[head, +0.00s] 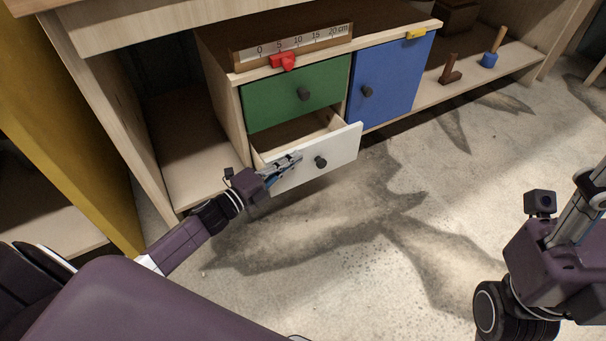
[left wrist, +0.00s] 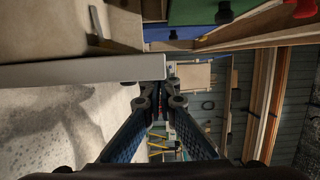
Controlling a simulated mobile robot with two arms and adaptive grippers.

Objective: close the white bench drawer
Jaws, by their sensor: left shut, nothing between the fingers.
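The white drawer (head: 335,152) is the lower drawer of the bench unit and stands partly open, with its inside showing. It has a dark round knob (head: 320,162). My left gripper (head: 297,157) is shut and empty at the left part of the white front. In the left wrist view the white drawer's edge (left wrist: 100,70) lies just beyond and left of the shut fingertips (left wrist: 163,85). I cannot tell whether they touch it. My right gripper's fingers are not clearly seen; only part of my right arm shows at the right edge of the head view.
A green drawer (head: 290,98) above is shut, and a blue door (head: 400,80) beside it is shut. A ruler block (head: 300,45) with a red slider (head: 283,61) sits on top. A wooden upright (head: 120,120) stands left. The concrete floor in front is clear.

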